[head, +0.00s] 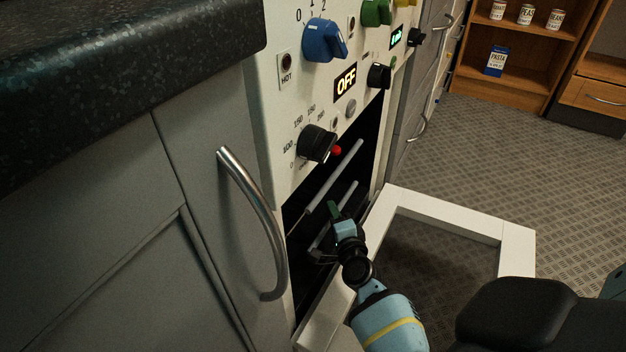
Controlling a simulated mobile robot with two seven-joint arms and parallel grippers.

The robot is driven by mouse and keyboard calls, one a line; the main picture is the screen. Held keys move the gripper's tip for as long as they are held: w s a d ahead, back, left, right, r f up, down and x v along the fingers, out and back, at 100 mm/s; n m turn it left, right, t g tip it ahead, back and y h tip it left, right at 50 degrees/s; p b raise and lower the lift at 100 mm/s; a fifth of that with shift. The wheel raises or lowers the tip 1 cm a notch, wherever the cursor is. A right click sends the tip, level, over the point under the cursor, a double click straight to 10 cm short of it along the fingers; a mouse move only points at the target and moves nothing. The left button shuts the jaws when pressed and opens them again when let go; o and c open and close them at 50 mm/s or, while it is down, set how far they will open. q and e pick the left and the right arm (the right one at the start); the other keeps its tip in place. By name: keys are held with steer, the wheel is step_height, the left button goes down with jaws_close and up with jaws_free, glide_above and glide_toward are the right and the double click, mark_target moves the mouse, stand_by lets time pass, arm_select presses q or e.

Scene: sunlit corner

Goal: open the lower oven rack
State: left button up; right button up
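The oven (290,125) stands with its white-framed door (515,245) folded down, so its dark inside shows. The upper oven rack (335,178) shows as a pale bar inside the opening. The lower oven rack (349,194) shows as a shorter pale bar below it, partly hidden by my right gripper. My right gripper (328,232) reaches into the opening from below, its dark fingertips at the lower rack's bar. I cannot tell whether the fingers are closed on the bar or only beside it. My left gripper is not in view.
A grey cabinet with a curved metal handle (262,225) stands close on the left, under a dark countertop (120,75). Oven knobs, a blue one (322,42) among them, stick out above. Patterned floor (500,150) is clear towards the wooden shelves (510,65).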

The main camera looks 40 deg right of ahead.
steer(key=shift+c, duration=1.3)
jaws_close()
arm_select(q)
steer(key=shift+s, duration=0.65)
